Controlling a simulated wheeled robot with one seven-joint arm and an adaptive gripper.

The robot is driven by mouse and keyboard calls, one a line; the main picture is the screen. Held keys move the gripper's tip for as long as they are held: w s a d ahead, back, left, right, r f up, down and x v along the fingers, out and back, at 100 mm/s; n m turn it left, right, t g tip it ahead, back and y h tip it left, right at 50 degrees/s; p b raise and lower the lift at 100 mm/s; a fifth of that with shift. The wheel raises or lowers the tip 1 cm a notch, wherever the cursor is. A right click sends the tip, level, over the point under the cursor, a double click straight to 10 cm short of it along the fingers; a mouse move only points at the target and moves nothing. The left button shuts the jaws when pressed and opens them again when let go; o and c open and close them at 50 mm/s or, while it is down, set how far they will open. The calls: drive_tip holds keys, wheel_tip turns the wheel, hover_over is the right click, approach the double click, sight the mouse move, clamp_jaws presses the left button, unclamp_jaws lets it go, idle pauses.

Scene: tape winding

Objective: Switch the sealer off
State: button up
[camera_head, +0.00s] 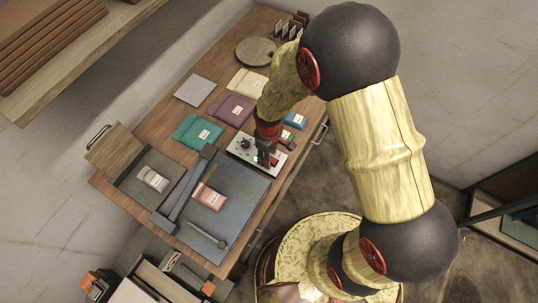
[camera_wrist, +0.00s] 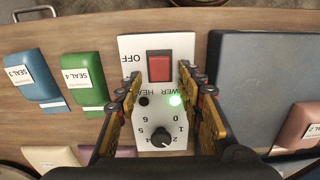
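The sealer's white control panel (camera_head: 238,152) lies on the wooden table and fills the middle of the wrist view (camera_wrist: 182,44). It bears a red rocker switch (camera_wrist: 160,67) with OFF printed beside its left end. The green power lamp (camera_wrist: 176,99) is lit and the heat lamp (camera_wrist: 143,100) is dark. A black knob (camera_wrist: 160,138) sits nearer the wrist. My gripper (camera_wrist: 159,76) is open and empty, its fingers either side of the switch in the picture. In the head view my gripper (camera_head: 267,158) is over the panel; contact cannot be told.
The sealer's grey bed (camera_head: 238,190) and bar lie beside the panel, with a pink packet (camera_head: 209,197) on the bed. Green (camera_wrist: 84,80) and blue (camera_wrist: 35,75) packets lie on the panel's other side in the wrist view. A round board (camera_head: 255,52) is at the back.

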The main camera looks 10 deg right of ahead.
drive_tip(key=shift+c, duration=0.2)
clamp_jaws()
idle(0.3)
drive_tip(key=shift+b, duration=0.35)
drive_tip(key=shift+s+d+f+y, duration=0.1)
drive_tip(key=shift+y, duration=0.2)
drive_tip(key=shift+t+b, duration=0.4)
drive_tip(key=shift+b, duration=0.1)
